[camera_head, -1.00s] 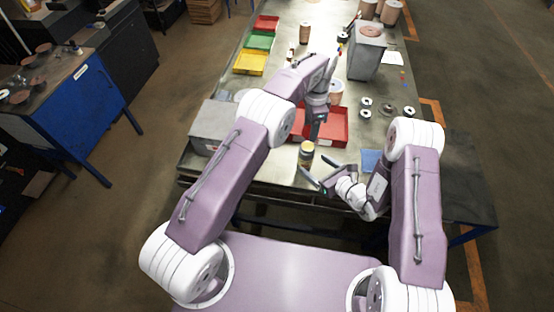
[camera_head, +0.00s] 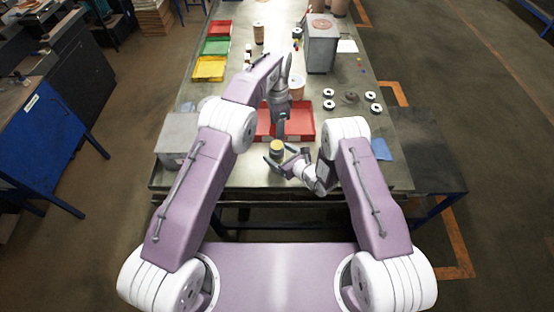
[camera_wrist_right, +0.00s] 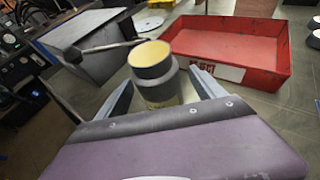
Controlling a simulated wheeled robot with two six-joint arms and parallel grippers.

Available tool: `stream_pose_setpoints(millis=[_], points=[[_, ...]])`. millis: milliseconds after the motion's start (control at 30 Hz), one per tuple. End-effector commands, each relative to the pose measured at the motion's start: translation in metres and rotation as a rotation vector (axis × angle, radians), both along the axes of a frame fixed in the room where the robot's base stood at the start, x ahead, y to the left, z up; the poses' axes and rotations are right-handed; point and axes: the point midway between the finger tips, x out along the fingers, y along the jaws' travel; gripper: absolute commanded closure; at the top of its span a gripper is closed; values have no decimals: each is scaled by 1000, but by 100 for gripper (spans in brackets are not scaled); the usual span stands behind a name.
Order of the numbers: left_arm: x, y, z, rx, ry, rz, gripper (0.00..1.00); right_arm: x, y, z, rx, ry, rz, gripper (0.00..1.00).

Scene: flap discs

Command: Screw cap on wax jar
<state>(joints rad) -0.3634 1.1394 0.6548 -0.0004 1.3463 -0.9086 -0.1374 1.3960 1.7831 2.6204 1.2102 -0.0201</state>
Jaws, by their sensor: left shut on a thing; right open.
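The wax jar (camera_head: 277,147), dark with a pale yellow top, stands upright on the metal table near its front edge. It also shows in the right wrist view (camera_wrist_right: 154,75), between the fingers of my right gripper (camera_wrist_right: 160,90). In the head view my right gripper (camera_head: 286,155) is open around the jar, coming from the lower right. My left gripper (camera_head: 281,132) is just beyond or above the jar, pointing down. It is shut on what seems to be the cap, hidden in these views. The left gripper does not clearly show in the right wrist view.
A red tray (camera_head: 304,123) lies behind the jar. A grey box (camera_head: 176,140) stands to the left. Several discs, such as one dark disc (camera_head: 351,97), lie to the right, with a blue sheet (camera_head: 380,149) nearer. A grey machine (camera_head: 321,48) stands farther back.

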Motion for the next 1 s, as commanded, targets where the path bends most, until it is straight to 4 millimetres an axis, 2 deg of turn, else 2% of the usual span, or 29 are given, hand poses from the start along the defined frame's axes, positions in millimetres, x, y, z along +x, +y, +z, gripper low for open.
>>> stream_pose_setpoints(millis=[233,600,800,900,1000], points=[[0,0,0,0,0,0,88,21,17,-11,0,0,1,21],[0,0,0,0,0,0,88,25,20,-13,0,0,0,21],[0,0,0,0,0,0,88,25,20,-13,0,0,0,77],[0,0,0,0,0,0,88,25,20,-13,0,0,0,100],[0,0,0,0,0,0,88,25,20,-13,0,0,0,100]])
